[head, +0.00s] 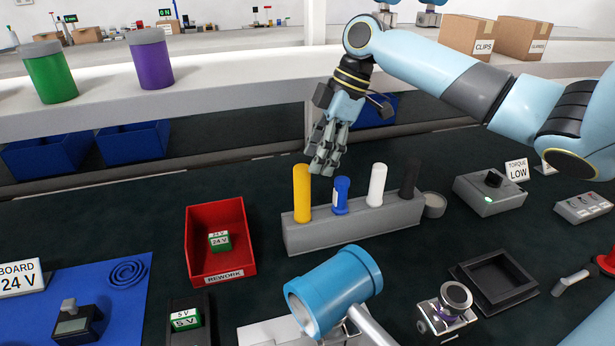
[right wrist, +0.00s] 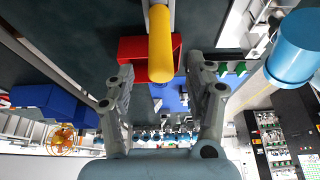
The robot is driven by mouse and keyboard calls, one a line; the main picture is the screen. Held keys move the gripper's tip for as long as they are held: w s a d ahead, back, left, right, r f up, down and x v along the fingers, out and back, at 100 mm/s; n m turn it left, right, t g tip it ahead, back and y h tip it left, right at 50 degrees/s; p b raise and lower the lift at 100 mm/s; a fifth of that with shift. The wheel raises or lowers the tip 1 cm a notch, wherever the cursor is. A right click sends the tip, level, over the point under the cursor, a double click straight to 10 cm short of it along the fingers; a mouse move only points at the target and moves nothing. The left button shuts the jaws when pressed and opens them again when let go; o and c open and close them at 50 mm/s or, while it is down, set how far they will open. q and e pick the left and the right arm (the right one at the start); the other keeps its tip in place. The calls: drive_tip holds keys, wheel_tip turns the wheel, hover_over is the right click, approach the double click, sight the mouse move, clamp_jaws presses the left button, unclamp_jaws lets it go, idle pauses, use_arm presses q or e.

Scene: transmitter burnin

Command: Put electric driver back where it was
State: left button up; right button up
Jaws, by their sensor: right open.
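A grey rack (head: 350,226) stands on the dark bench with a yellow handle (head: 302,192), a shorter blue handle with a white label (head: 341,194), a white handle (head: 377,184) and a black handle (head: 408,180) upright in it. I cannot tell which of these, if any, is the electric driver. My right gripper (head: 325,163) is open and empty, above the rack near the yellow and blue handles. In the right wrist view the yellow handle (right wrist: 160,45) shows beyond and between the spread fingers (right wrist: 163,82), apart from them. My left gripper is not in view.
A red rework bin (head: 198,256) holds a green 24 V block. A blue hollow cylinder (head: 335,290) rises in front of the rack. A grey torque box (head: 489,194) and black square tray (head: 495,282) stand at right. A blue mat (head: 110,300) lies at left.

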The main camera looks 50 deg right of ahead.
drive_tip(key=v, duration=0.4)
drive_tip(key=shift+r, duration=0.1)
drive_tip(key=shift+s, duration=0.1)
idle(0.4)
